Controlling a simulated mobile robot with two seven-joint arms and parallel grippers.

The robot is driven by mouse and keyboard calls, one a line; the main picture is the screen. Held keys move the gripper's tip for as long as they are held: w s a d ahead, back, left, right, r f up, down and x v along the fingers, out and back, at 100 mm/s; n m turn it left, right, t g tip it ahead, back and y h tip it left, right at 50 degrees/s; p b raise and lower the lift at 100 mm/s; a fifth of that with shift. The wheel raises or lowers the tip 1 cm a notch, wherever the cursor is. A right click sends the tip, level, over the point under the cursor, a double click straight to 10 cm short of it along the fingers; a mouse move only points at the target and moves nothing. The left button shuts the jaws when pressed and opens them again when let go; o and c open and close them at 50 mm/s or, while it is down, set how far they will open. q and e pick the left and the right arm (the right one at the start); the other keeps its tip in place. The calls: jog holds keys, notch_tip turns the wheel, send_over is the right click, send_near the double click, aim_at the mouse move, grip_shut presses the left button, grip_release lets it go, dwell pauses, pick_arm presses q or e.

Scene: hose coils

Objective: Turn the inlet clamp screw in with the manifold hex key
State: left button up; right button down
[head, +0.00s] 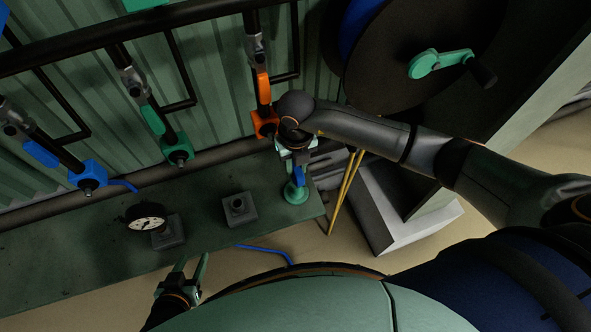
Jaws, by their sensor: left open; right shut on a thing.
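My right gripper (296,146) is shut at the right end of the bench. It points down at a narrow blue piece (298,176), which looks like the manifold hex key's handle. The blue piece is above a round green base (295,193); I cannot tell whether it touches the base. My wrist hides part of the grip. My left gripper (190,268) is open and empty, low in front of the bench's near edge. I cannot make out the inlet clamp screw. An orange coupling (265,122) hangs on a pipe just left of my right wrist.
The green bench (60,262) bears a round gauge (146,217) and a dark square block (238,209). Green (177,149) and blue (88,174) couplings hang behind it. A large hose reel (400,60) stands behind my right arm. Yellow rods (345,190) lean beside the bench.

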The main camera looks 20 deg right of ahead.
jog(key=shift+r+p, duration=0.55)
jog(key=shift+r, duration=0.15)
jog(key=shift+r+p, duration=1.05)
jog(key=shift+r, duration=0.25)
jog(key=shift+r+p, duration=0.8)
jog(key=shift+r, duration=1.8)
